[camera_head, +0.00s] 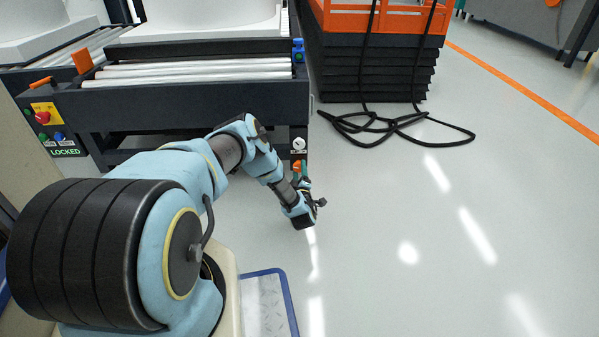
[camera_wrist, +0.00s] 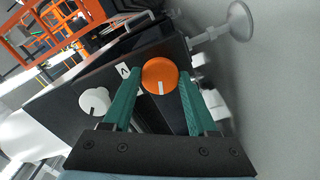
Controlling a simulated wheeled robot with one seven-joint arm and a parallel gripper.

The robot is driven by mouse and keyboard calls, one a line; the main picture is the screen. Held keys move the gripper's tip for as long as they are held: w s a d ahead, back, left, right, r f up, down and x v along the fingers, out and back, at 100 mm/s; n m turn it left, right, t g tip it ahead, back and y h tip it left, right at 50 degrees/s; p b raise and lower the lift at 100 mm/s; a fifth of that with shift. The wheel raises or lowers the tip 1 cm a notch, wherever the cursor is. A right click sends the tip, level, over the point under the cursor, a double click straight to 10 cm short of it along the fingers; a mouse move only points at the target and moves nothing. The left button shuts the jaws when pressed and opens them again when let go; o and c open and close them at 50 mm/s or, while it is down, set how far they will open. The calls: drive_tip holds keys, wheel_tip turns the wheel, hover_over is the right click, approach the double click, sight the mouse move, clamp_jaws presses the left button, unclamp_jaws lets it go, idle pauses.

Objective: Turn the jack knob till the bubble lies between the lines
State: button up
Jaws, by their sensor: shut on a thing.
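The orange jack knob (camera_wrist: 160,75) with a white mark on its face is between the two green fingers of my gripper (camera_wrist: 159,84), which is shut on it. In the head view the knob (camera_head: 297,166) shows small at the corner leg of the dark roller frame, with my gripper (camera_head: 301,179) at it. A small blue fitting (camera_head: 298,50) sits on the frame's top right corner; I cannot make out a bubble or lines on it.
A white round dial (camera_head: 299,144) is just above the knob, also in the wrist view (camera_wrist: 94,101). A levelling foot (camera_wrist: 240,20) stands near the knob. Black cables (camera_head: 395,128) lie on the floor before the orange-and-black stack (camera_head: 375,65). The floor at right is clear.

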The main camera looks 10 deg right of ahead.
drive_tip(key=shift+n, duration=0.6)
drive_tip(key=o, duration=1.4)
drive_tip(key=shift+c, duration=0.2)
drive_tip(key=shift+s, duration=0.1)
drive_tip(key=s+a+p, duration=0.2)
drive_tip(key=s+p, duration=0.2)
drive_tip(key=s, duration=0.6)
drive_tip(key=shift+s, duration=0.25)
